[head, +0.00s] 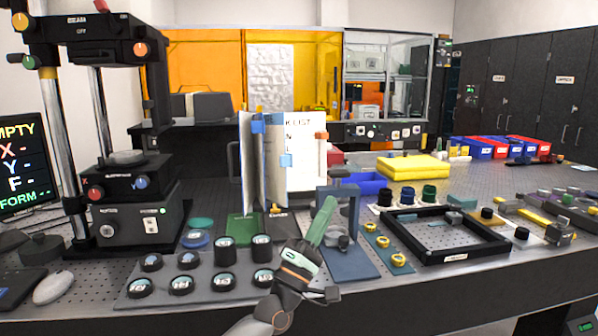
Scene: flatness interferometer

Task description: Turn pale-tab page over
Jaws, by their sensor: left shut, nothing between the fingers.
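An upright book or flip-chart of white pages (302,165) stands open in the middle of the bench. A pale blue tab (286,160) sits on the edge of a page near its middle. A darker blue tab (258,126) is on a page to its left, and an orange tab (321,135) is at the right edge. My left gripper (329,203) points up from the bottom middle, shut and empty. In the picture its tip is just below and right of the pages; whether it touches them is unclear. My right gripper is not in view.
A blue stand (352,250) is close to the right of my left gripper. Dark round pieces (187,259) sit on a grey tray to the left. A black frame (445,237) and yellow rings (383,242) lie to the right. A tall instrument (136,205) stands at left.

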